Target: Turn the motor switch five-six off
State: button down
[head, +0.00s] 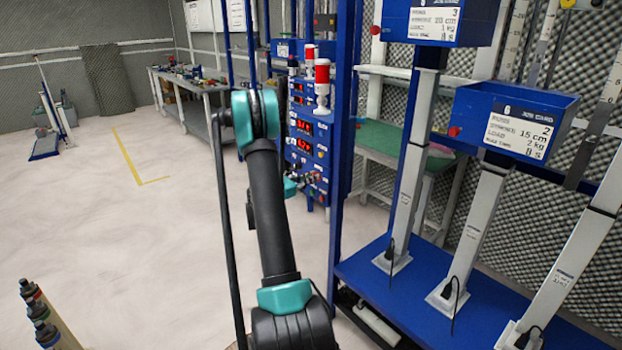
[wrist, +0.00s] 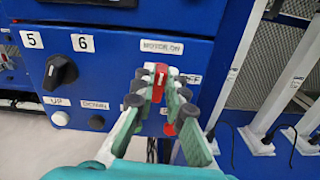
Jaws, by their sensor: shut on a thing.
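The motor switch (wrist: 160,80) is a red handle on a blue control panel (wrist: 30,78), under a "MOTOR ON" label (wrist: 162,47) and right of the labels 5 and 6. A partly covered label, seemingly "OFF" (wrist: 194,78), is to its right. My gripper (wrist: 158,88) is shut on the red handle, with its fingers on either side. The handle stands about upright in the wrist view, tilted slightly. In the head view the panel (head: 308,112) is beyond my arm, and the grip on the switch is too small to make out.
A black knob (wrist: 60,72) and the UP button (wrist: 60,118) and DOWN button (wrist: 96,122) are left of the switch. A blue rack with grey columns (head: 470,235) stands at right. The floor (head: 150,240) at left is mostly clear.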

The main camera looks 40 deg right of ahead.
jog(key=shift+s+f+m, duration=0.15)
jog(key=shift+f+m, duration=0.05)
jog(key=shift+m, duration=2.55)
jog(key=shift+s+f+m, duration=0.15)
jog(key=shift+s+m, duration=0.05)
jog(key=shift+m, duration=2.5)
jog(key=shift+s+f+m, duration=0.15)
jog(key=shift+f+m, duration=0.05)
jog(key=shift+m, duration=2.85)
jog(key=c, duration=1.6)
grip_release()
jog(key=shift+o, duration=0.2)
jog(key=s+a, duration=0.1)
jog(key=a, duration=1.1)
